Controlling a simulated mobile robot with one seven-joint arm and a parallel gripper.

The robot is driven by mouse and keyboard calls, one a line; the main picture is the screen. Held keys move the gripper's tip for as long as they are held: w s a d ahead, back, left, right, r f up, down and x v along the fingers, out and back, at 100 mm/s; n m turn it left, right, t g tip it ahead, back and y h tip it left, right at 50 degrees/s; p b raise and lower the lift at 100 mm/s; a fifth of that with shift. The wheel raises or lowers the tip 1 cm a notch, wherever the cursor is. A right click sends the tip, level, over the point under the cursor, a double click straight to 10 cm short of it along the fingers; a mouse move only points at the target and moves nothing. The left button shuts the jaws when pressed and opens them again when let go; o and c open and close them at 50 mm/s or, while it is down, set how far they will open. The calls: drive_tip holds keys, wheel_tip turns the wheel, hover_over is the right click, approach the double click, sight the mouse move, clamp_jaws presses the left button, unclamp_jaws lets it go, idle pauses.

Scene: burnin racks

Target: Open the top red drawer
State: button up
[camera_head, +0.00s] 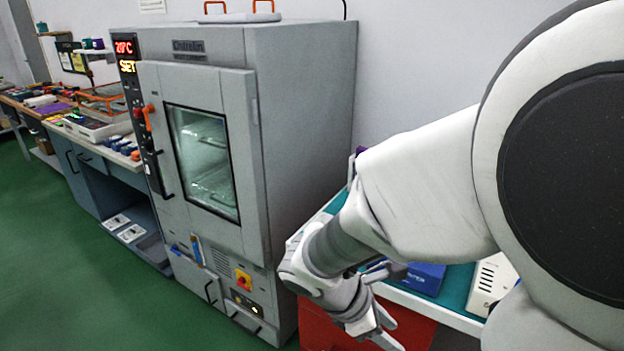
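A red drawer unit (316,326) stands under the teal-topped bench at the lower middle of the head view. More of its red surface (414,328) shows to the right of my gripper. My gripper (397,338) is in front of the red unit, pointing down and right, with its two fingers apart and nothing seen between them. My arm and gripper cover much of the unit, and the picture's lower edge cuts it off. No handle of the top red drawer can be made out, and I cannot tell whether the gripper touches the unit.
A large grey oven (300,130) with a windowed door stands left of the red unit. The teal bench top (457,287) holds a blue box (424,278) and a white device (490,284). Workbenches line the left wall. The green floor (60,260) at lower left is clear.

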drive_tip(key=w+a+f+n+t+h+b, duration=0.1)
drive_tip(key=w+a+f+n+t+b, duration=0.25)
drive_tip(key=f+n, duration=0.55)
drive_tip(key=w+a+f+n+t+b, duration=0.2)
drive_tip(key=a+f+n+t, duration=0.25)
drive_tip(key=f+n, duration=0.4)
drive_tip(key=w+a+f+n+t+h+b, duration=0.1)
drive_tip(key=w+a+f+n+t+b, duration=0.4)
drive_tip(key=n, duration=0.7)
drive_tip(key=shift+m+g, duration=0.25)
drive_tip(key=shift+g, duration=0.25)
drive_tip(key=x, duration=0.5)
drive_tip(key=s+d+f+b+x, duration=0.1)
drive_tip(key=x, duration=0.5)
drive_tip(key=s+d+x, duration=0.1)
drive_tip(key=x, duration=0.4)
drive_tip(key=shift+w+d+f+b, duration=0.25)
drive_tip(key=shift+d+b, duration=0.1)
drive_tip(key=shift+c, duration=0.3)
clamp_jaws()
